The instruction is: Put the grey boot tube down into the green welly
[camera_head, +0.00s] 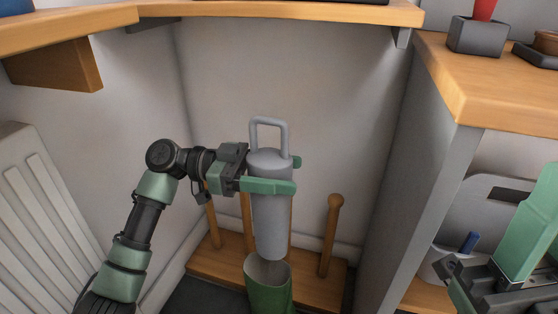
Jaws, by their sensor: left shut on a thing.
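The grey boot tube (270,223) is upright, with a loop handle on top. My left gripper (268,186) is shut around its upper part, with green fingers across it. The green welly (268,296) stands below, its open top facing up and its lower part cut off by the picture's bottom edge. The tube's lower end overlaps the back of the welly's opening in the picture; I cannot tell whether it is just above or slightly inside.
A wooden rack (207,261) with upright pegs (331,235) stands behind the welly. A white radiator (40,220) is at the left. A wooden shelf (270,12) runs above. A wood-topped unit (490,85) at the right carries a grey pot (476,36).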

